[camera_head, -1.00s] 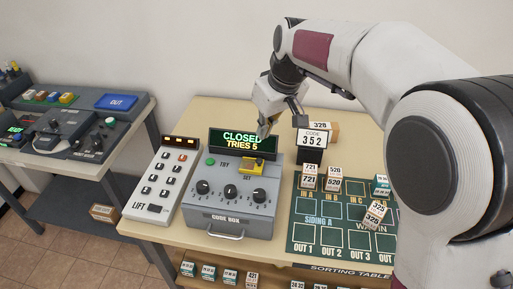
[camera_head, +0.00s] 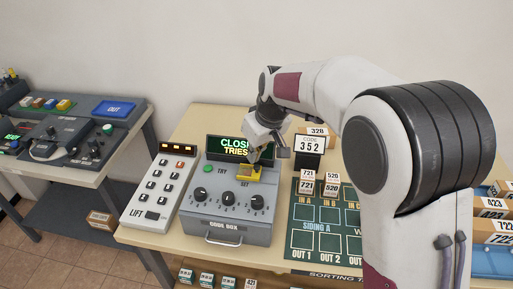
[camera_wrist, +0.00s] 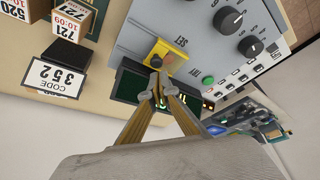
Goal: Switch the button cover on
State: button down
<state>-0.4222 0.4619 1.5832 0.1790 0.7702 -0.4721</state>
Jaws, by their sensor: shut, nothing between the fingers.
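The yellow button cover (camera_head: 248,174) is on the upper right of the grey code box (camera_head: 213,222), beside the SET label. It also shows in the wrist view (camera_wrist: 158,52). My gripper (camera_head: 254,160) is shut and empty, with its tips just behind the cover, on the side of the display. In the wrist view the closed fingertips (camera_wrist: 156,90) are close to the cover's edge; I cannot tell if they touch it. The display (camera_head: 226,149), partly hidden by my gripper, shows part of CLOSED and TRIES.
A green button (camera_head: 208,169) and several black knobs are on the box. The lift keypad (camera_head: 159,188) stands to the left. A CODE 352 sign (camera_head: 308,143) stands to the right, near numbered blocks on the green sorting board (camera_head: 303,241).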

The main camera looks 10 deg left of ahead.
jog(key=shift+w+a+f, duration=0.1)
jog(key=shift+a+f, duration=0.05)
jog(key=shift+f, duration=0.3)
jog(key=shift+d, duration=2.75)
jog(key=v, duration=1)
jog(key=shift+m, duration=0.3)
